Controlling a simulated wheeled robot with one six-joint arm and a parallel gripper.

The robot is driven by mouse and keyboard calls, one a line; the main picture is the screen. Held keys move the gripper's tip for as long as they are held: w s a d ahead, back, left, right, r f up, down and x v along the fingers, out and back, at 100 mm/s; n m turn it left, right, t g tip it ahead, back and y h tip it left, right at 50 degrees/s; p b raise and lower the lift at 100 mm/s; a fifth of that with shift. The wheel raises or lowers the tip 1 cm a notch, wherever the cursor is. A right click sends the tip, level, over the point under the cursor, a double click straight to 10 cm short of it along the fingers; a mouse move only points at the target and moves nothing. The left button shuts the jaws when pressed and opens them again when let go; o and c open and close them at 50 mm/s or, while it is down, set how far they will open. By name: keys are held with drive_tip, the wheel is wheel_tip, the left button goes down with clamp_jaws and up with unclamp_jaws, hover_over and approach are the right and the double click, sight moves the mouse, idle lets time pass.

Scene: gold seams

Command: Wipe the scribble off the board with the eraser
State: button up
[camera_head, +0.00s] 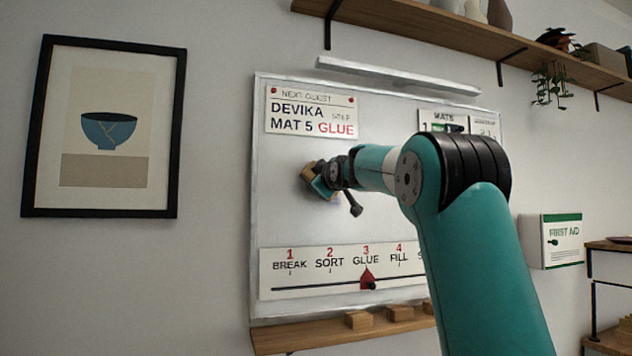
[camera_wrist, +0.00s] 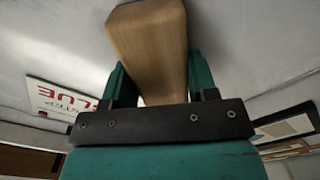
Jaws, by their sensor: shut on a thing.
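The whiteboard (camera_head: 385,210) hangs on the wall in the head view. My gripper (camera_head: 318,183) is at the board's left-middle area, below the name card. It is shut on the eraser (camera_head: 309,174), which has a wooden back. In the wrist view the eraser (camera_wrist: 150,45) shows as a wooden block between the teal fingers of my gripper (camera_wrist: 150,90). The eraser is at or very near the board's surface; I cannot tell whether it touches. No scribble shows on the visible part of the board; my arm hides part of the board's right side.
A name card (camera_head: 310,112) and a step strip (camera_head: 335,272) with a red marker are on the board. A ledge (camera_head: 340,330) with wooden blocks runs below. A shelf (camera_head: 440,30) is above. A first aid box (camera_head: 556,241) is at right, a framed picture (camera_head: 104,184) at left.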

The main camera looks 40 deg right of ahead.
drive_tip(key=s+d+p, duration=0.1)
drive_tip(key=s+d, duration=0.2)
drive_tip(key=d, duration=0.4)
drive_tip(key=s+d+p, duration=0.1)
drive_tip(key=s+d, duration=0.3)
drive_tip(key=d, duration=0.3)
drive_tip(key=shift+d, duration=0.35)
idle(0.9)
drive_tip(key=shift+s, duration=0.1)
drive_tip(key=b+v, duration=0.4)
drive_tip(key=v, duration=0.2)
idle(0.3)
